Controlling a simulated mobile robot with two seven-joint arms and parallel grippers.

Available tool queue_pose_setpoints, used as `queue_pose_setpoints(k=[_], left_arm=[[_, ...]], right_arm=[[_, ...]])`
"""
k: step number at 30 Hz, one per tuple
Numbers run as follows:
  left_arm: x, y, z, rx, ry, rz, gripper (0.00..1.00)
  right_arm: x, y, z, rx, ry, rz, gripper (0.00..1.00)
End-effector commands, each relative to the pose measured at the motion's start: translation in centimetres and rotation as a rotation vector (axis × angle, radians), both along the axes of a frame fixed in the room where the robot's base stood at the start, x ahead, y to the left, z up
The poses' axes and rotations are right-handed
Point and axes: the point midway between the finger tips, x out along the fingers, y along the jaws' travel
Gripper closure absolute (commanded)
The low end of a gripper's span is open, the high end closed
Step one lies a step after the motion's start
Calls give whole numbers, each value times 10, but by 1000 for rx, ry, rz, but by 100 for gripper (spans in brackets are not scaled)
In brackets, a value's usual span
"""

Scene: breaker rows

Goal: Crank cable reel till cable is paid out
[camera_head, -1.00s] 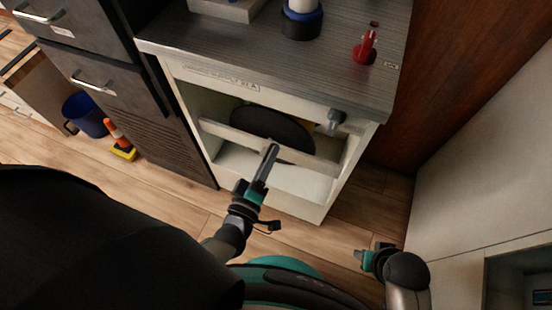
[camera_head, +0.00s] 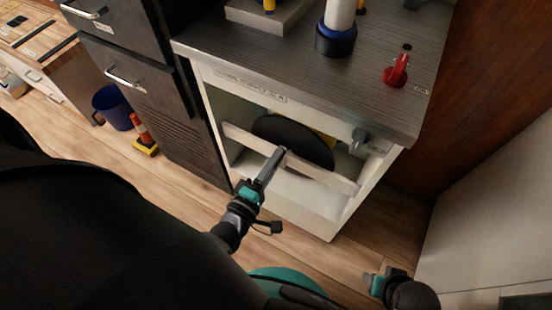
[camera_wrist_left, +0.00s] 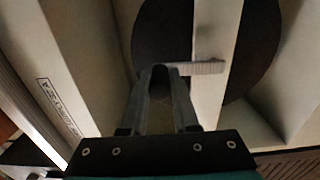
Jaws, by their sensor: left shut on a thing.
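The cable reel shows as a dark round disc (camera_head: 308,143) inside the open white cabinet, behind a pale crossbar (camera_head: 318,172). The disc also shows in the left wrist view (camera_wrist_left: 258,50), on both sides of the bar. My left gripper (camera_head: 280,154) reaches the front of the reel. In the left wrist view its fingertips (camera_wrist_left: 160,72) are shut on a pale, ridged crank handle (camera_wrist_left: 208,67), which sticks out across the bar. The cable itself cannot be made out. My right gripper (camera_head: 373,284) hangs low at the right, away from the reel; its jaw gap is unclear.
A grey knob (camera_head: 358,139) sits on the cabinet front at the right.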

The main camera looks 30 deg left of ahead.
Motion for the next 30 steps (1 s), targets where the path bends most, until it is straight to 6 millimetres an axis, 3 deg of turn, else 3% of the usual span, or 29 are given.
queue_pose_setpoints(k=[8,9,16,30], left_arm=[[2,2,2,-3,-7,5,100],[2,3,2,-3,-7,5,68],[1,2,1,-1,-3,3,42],[-2,1,0,0,0,1,42]], right_arm=[[-1,0,0,0,2,-1,50],[-1,0,0,0,2,-1,50],[-1,0,0,0,2,-1,50],[-1,-1,1,-1,1,-1,50]])
